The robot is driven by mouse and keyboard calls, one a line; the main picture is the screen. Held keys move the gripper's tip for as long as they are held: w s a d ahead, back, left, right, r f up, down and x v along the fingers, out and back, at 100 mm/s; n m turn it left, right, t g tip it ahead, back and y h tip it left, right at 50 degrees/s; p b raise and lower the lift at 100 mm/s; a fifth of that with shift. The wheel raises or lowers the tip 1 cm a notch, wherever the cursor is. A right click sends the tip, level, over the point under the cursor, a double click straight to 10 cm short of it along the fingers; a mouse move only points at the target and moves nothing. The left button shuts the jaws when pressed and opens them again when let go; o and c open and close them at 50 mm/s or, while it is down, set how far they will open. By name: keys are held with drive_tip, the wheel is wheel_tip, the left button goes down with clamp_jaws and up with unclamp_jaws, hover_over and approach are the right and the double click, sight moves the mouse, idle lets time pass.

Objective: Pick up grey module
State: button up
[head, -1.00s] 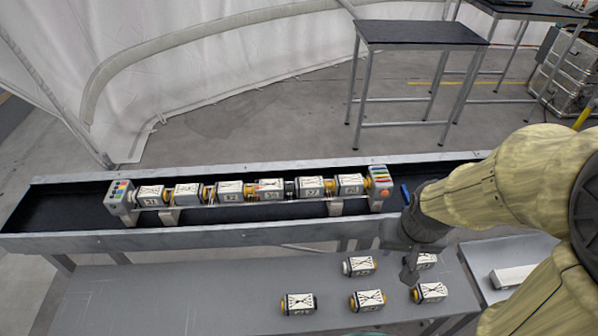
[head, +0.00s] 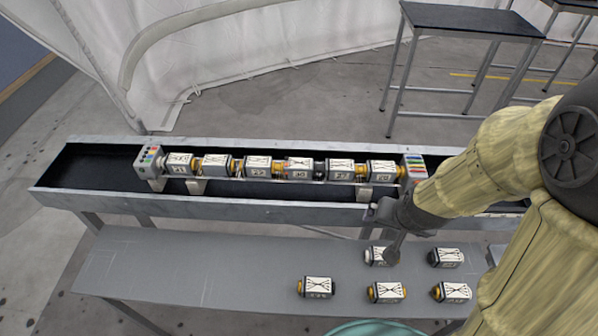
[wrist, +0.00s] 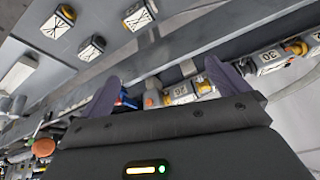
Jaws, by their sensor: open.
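Several white modules with black markings lie on the grey table. The one at its back left (head: 376,256) shows a pale end, but I cannot tell for sure that it is the grey module. Other modules on the table are at the back right (head: 446,257), front left (head: 316,287), front middle (head: 387,292) and front right (head: 452,291).
Behind the table a long metal trough (head: 95,202) holds a rack with a row of similar modules (head: 299,166) between two end blocks. The left half of the grey table (head: 180,275) is bare. A dark-topped table (head: 468,20) stands farther back.

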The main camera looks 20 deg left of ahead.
drive_tip(key=w+a+f+t+b, duration=0.2)
drive_tip(key=a+f+t, duration=0.1)
drive_tip(key=a+f, duration=0.3)
drive_tip(key=w+a+f+t+b, duration=0.2)
drive_tip(key=a+f+t+b, duration=0.15)
drive_tip(key=a, duration=0.45)
drive_tip(key=s+a+r+n+t+y+b, duration=0.2)
drive_tip(key=s+a+t, duration=0.3)
drive_tip(key=a, duration=0.3)
drive_tip(key=shift+s+a+n+t+y, duration=0.25)
drive_tip(key=shift+s+n+t+y, duration=0.15)
drive_tip(key=shift+n+t+y, duration=0.3)
drive_tip(key=p, duration=0.2)
approach(298, 170)
drive_tip(key=x, duration=0.4)
drive_tip(key=shift+w, duration=0.35)
